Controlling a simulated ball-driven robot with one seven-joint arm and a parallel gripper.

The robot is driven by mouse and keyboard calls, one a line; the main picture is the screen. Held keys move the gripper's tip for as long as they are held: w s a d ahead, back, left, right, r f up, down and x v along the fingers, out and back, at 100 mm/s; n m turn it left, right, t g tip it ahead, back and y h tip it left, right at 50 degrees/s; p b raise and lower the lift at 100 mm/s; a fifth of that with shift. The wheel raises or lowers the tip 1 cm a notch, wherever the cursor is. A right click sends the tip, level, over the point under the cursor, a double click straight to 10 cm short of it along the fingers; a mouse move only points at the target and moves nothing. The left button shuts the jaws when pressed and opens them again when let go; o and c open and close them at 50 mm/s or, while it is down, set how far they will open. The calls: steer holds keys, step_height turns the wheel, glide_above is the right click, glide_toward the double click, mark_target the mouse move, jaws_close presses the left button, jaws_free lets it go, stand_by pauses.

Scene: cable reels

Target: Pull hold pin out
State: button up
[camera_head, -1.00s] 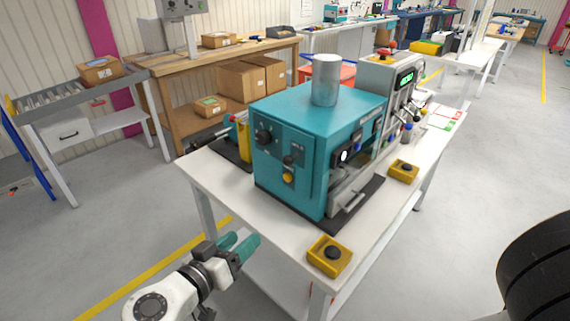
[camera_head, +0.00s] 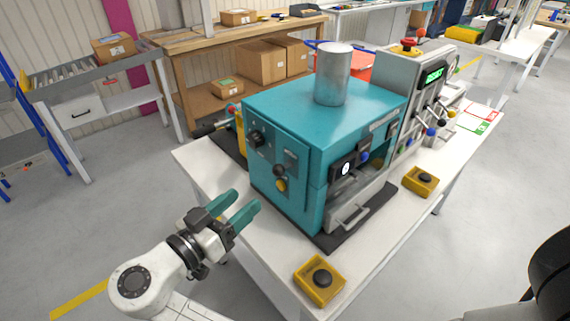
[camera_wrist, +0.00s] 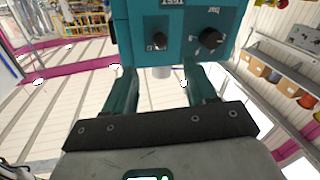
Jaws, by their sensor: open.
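A teal test machine (camera_head: 320,110) stands on the white table, with a silver cylinder (camera_head: 332,75) on top. Its left face carries a black knob (camera_head: 257,139), a small dark knob (camera_head: 279,171) and a yellow knob (camera_head: 281,185). I cannot tell which part is the hold pin. My gripper (camera_head: 246,199) is open and empty in front of that face, with teal fingers apart. In the wrist view my gripper (camera_wrist: 158,72) points at the machine (camera_wrist: 180,15), which appears upside down with two dark knobs.
Yellow button boxes stand at the table's near corner (camera_head: 320,280) and right edge (camera_head: 420,181). A grey unit (camera_head: 425,90) with a green display and levers adjoins the machine. A wooden bench (camera_head: 190,45) with cardboard boxes stands behind. The floor at left is open.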

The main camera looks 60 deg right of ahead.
mark_target(274, 174)
steer(key=d+p, duration=0.1)
steer(key=d, duration=0.2)
steer(key=d+p, duration=0.1)
steer(key=d, duration=0.2)
steer(key=d+p, duration=0.1)
steer(key=d, duration=0.2)
steer(key=shift+s+d+r, duration=0.1)
steer(key=shift+s+d, duration=0.25)
steer(key=shift+s, duration=0.05)
steer(key=shift+d, duration=0.6)
steer(key=shift+c, duration=0.2)
jaws_close()
